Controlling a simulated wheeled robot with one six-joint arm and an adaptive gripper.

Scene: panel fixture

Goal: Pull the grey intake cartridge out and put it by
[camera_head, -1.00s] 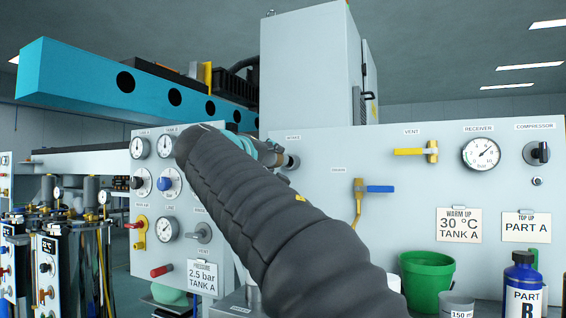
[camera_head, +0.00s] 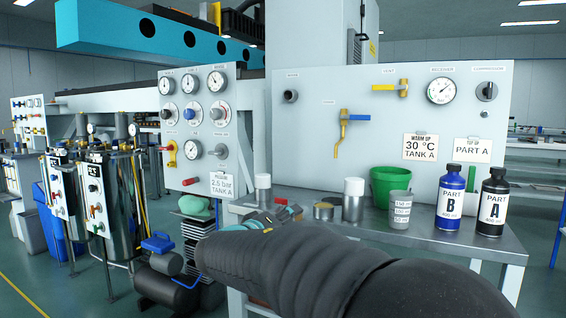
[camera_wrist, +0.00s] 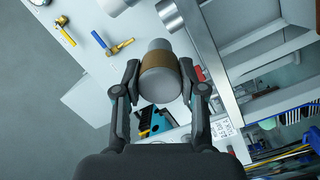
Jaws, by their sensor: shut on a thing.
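The grey intake cartridge (camera_wrist: 158,107), a cylinder with a brown band around its middle, sits between the fingers of my gripper (camera_wrist: 160,78) in the wrist view. Both fingers press on its sides, and it is clear of the panel. In the head view my arm hides most of the gripper and I cannot make out the cartridge clearly there. The intake port (camera_head: 290,96) on the panel shows as a short round socket with a dark opening. My gripper is low, near the left end of the bench.
The metal bench (camera_head: 440,243) carries a green bucket (camera_head: 392,187), a grey measuring cup (camera_head: 398,211), a blue bottle B (camera_head: 449,213), a black bottle A (camera_head: 492,213) and white-capped cans. The gauge panel (camera_head: 175,95) stands at left. The bench's front strip looks bare.

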